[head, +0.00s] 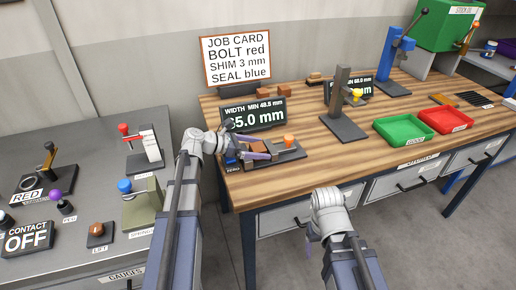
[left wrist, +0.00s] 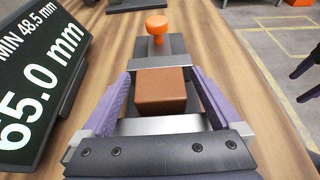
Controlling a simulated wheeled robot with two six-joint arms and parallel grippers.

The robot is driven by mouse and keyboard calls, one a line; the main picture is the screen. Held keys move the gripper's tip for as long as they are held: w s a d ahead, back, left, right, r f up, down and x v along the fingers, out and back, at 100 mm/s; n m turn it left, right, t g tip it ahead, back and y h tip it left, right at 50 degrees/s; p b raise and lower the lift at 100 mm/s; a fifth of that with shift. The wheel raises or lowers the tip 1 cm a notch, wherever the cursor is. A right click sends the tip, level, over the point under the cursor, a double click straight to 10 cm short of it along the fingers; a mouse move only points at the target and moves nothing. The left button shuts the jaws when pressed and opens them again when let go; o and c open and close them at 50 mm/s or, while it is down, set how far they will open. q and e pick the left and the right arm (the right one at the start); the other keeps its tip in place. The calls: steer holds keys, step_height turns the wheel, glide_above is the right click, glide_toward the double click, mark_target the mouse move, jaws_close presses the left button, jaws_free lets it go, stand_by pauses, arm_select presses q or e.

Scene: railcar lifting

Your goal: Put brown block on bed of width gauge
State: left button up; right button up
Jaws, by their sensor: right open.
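The width gauge (head: 290,155) is a dark bed with an orange knob (left wrist: 156,24), standing at the near left of the wooden bench. A brown block (left wrist: 161,90) lies on the bed between the gauge's metal jaws. My left gripper (left wrist: 160,73) is over the gauge, its purple fingers either side of the block with a small gap at each side. It looks open; the arm partly hides the block in the head view. My right gripper (head: 312,234) is off the bench front, empty; its open fingers also show in the left wrist view (left wrist: 307,78).
The gauge display (head: 253,115) behind reads 65.0 mm, minimum 48.5 mm. Other brown blocks (head: 274,92) lie at the back. A stand (head: 342,110), a green tray (head: 405,130) and a red tray (head: 446,120) are to the right. A grey table with fixtures is left.

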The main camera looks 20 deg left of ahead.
arm_select(q)
steer(key=shift+r, duration=0.1)
steer(key=shift+a+r+p, duration=0.1)
steer(key=shift+r+p, duration=0.15)
steer(key=shift+p, duration=0.05)
steer(key=p+v, duration=0.4)
steer(key=v, duration=0.6)
steer(key=shift+s+a, duration=0.15)
steer(key=shift+s, duration=0.05)
steer(key=shift+s+a+r, duration=0.15)
steer(key=shift+s+a, duration=0.2)
steer(key=shift+a, duration=0.15)
